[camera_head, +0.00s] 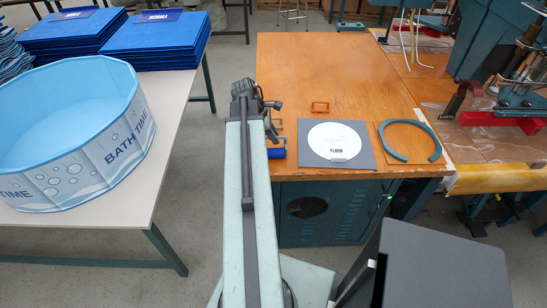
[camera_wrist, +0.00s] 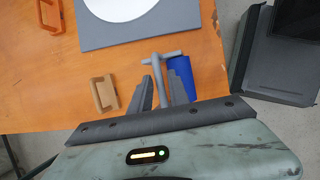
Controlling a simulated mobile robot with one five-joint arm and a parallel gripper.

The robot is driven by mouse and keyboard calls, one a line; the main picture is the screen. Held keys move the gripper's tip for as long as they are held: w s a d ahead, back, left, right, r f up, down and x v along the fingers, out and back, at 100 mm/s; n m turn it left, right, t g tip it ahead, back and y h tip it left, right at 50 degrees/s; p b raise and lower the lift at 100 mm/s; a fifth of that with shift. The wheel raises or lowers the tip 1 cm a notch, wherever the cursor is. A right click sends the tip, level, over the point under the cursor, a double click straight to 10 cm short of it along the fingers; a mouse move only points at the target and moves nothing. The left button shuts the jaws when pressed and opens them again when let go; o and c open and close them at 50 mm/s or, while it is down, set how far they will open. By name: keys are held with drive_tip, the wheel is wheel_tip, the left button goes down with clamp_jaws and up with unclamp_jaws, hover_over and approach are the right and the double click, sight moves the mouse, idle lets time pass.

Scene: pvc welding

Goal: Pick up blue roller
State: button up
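The blue roller (camera_head: 277,149) lies near the left edge of the wooden table, close to the front corner, partly hidden by my arm in the head view. In the wrist view its blue cylinder (camera_wrist: 183,72) shows just beyond my right finger, which covers part of it. A grey T-shaped bar, seemingly its handle, extends between my fingers. My gripper (camera_wrist: 163,83) is open, with a finger on each side of the grey stem and visible gaps. I cannot tell the height between fingers and roller. In the head view, the fingertips are not clear.
A grey square board with a white disc (camera_head: 337,138) lies right of the roller. A small orange frame (camera_head: 320,107) and a grey-blue curved piece (camera_head: 409,141) also lie on the table (camera_head: 330,70). A tan bracket (camera_wrist: 104,93) sits left of my fingers. A light blue tub (camera_head: 75,130) stands on another table.

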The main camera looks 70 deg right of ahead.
drive_tip(key=shift+b+x, duration=0.3)
drive_tip(key=shift+x, duration=0.7)
drive_tip(key=shift+r, duration=0.1)
clamp_jaws()
idle(0.4)
